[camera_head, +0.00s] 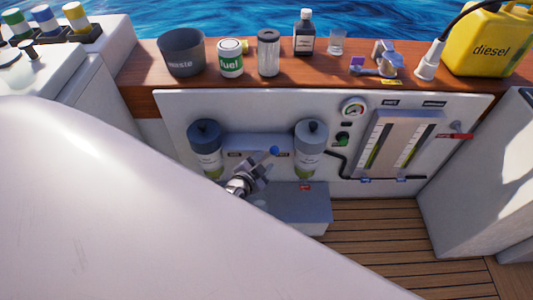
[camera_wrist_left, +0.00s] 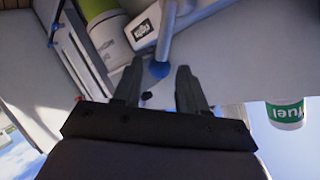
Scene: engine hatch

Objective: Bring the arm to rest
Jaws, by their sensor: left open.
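My left gripper (camera_wrist_left: 157,82) is open in the left wrist view, its two dark fingers apart. A blue knob (camera_wrist_left: 159,69) on a grey lever shows just beyond and between the fingertips; I cannot tell whether they touch. My right gripper is not in view.
A white panel (camera_head: 400,108) holds two filter canisters, a gauge and sight tubes. The slatted floor (camera_head: 375,230) is clear.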

